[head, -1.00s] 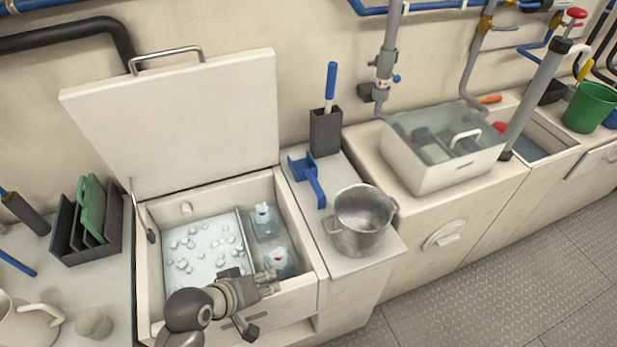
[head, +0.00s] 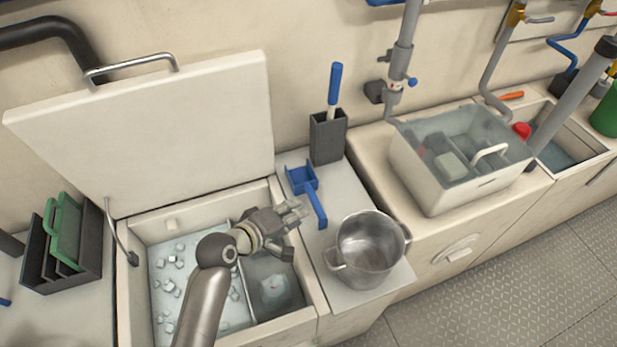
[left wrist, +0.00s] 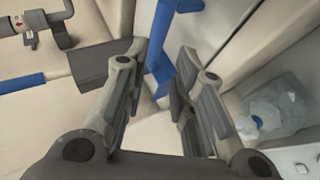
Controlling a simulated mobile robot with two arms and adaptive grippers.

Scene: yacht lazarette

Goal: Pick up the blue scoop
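The blue scoop (head: 303,182) lies on the narrow grey counter between the open ice box and the metal pot, its handle pointing toward the pot. My left gripper (head: 295,231) is over the right edge of the ice box, just left of the scoop's handle. Its fingers are apart with nothing between them. In the left wrist view my left gripper (left wrist: 155,95) is open, and the blue scoop (left wrist: 162,50) shows beyond and between the fingers, partly hidden by them. My right gripper is out of view.
A metal pot (head: 368,248) stands close in front of the scoop. A dark holder (head: 327,138) with a blue-handled tool stands behind it. The ice box (head: 310,290) has its lid (head: 150,130) raised; ice and a bottle (head: 272,288) are inside. A clear-topped bin (head: 455,185) is at right.

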